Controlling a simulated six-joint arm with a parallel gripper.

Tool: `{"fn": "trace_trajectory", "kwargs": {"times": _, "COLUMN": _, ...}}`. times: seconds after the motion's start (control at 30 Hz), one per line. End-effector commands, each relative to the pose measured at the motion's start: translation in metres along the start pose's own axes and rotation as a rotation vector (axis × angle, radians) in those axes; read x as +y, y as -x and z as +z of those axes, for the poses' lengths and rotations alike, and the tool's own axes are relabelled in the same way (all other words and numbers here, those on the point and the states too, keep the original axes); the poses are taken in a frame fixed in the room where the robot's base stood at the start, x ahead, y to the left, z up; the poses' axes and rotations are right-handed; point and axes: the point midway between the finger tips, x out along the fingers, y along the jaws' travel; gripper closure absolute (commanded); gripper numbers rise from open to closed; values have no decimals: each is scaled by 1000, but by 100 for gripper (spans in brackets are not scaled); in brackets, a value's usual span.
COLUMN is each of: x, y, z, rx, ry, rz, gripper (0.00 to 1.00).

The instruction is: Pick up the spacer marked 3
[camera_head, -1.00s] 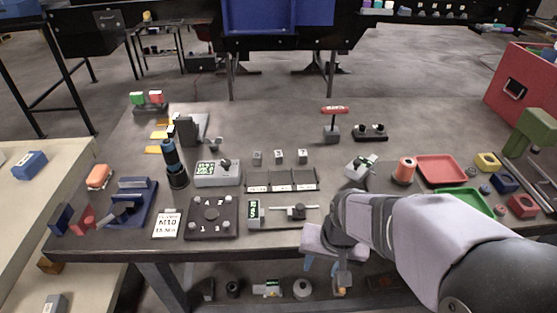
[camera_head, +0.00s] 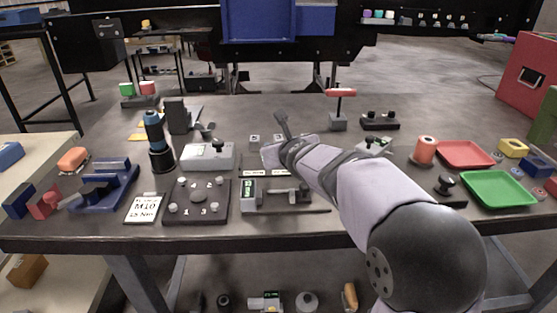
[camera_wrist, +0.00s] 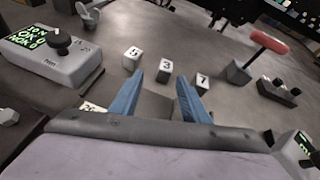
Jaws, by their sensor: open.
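The spacer marked 3 (camera_wrist: 165,70) is a small pale block, the middle one of a row of three in the wrist view. The spacer marked 5 (camera_wrist: 132,58) stands to its left and the spacer marked 7 (camera_wrist: 202,82) to its right. My gripper (camera_wrist: 160,78) is open and empty, its two blue fingers apart. The spacer marked 3 shows between and beyond the fingertips, with nothing gripped. In the head view, two spacers show left of my wrist, the left one (camera_head: 254,139) clear; my arm hides the third.
A grey tester with a knob and green display (camera_wrist: 55,55) stands left of the row. A red-handled tool (camera_wrist: 268,42) on a grey block and a dark base with knobs (camera_wrist: 278,92) stand to the right. The table beyond the spacers is bare.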

Motion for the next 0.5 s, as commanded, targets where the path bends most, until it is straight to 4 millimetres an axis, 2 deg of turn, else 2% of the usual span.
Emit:
{"fn": "trace_trajectory", "kwargs": {"times": 0.03, "x": -2, "y": -7, "z": -6, "rx": -9, "ry": -60, "rz": -14, "gripper": 58}}
{"fn": "trace_trajectory", "kwargs": {"times": 0.2, "x": -8, "y": -12, "z": -4, "rx": -26, "ry": -169, "rz": -36, "gripper": 58}}
{"fn": "trace_trajectory", "kwargs": {"times": 0.37, "x": -9, "y": -14, "z": -3, "rx": -26, "ry": -182, "rz": -38, "gripper": 58}}
{"fn": "trace_trajectory", "kwargs": {"times": 0.5, "x": -9, "y": -23, "z": -3, "rx": -25, "ry": -179, "rz": -37, "gripper": 58}}
